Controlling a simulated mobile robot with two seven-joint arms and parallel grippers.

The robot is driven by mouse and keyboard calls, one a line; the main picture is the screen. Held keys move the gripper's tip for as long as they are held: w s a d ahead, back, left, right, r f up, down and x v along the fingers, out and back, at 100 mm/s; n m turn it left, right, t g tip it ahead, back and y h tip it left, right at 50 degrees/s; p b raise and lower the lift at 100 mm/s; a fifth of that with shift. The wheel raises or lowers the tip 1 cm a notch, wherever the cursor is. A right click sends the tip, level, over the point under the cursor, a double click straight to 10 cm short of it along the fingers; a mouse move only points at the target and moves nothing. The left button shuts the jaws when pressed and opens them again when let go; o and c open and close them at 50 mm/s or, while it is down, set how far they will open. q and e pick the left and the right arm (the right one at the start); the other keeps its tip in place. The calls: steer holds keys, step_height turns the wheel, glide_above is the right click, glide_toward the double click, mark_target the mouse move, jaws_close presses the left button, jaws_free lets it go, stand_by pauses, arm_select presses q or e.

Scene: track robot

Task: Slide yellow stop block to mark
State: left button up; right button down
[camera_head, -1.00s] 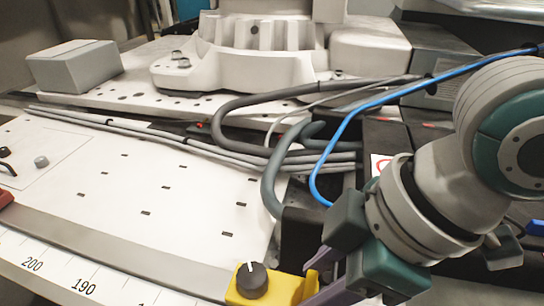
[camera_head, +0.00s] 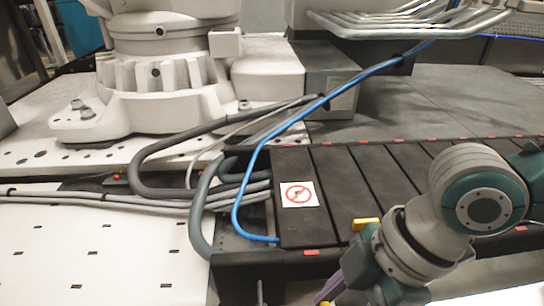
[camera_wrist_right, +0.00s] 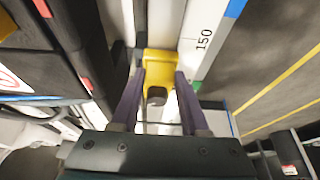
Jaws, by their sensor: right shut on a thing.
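The yellow stop block (camera_wrist_right: 161,62) with its dark knob (camera_wrist_right: 157,96) sits between the two purple fingers of my right gripper (camera_wrist_right: 159,74) in the wrist view. The fingers are shut on it. The block is beside a white scale (camera_wrist_right: 205,40) reading 150. A green mark (camera_wrist_right: 197,86) is just right of the block, and a blue mark (camera_wrist_right: 235,8) is farther up the scale. My left gripper is out of view.
A dark slatted track cover (camera_head: 370,185) with a warning sticker (camera_head: 299,194) lies behind my right arm. A blue cable (camera_head: 262,150) and grey hoses (camera_head: 150,170) loop to its left. A white robot base (camera_head: 165,95) stands at the back left.

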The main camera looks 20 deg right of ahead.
steer(key=shift+c, duration=2)
jaws_free()
steer(key=p+v, duration=0.6)
steer(key=v, duration=0.4)
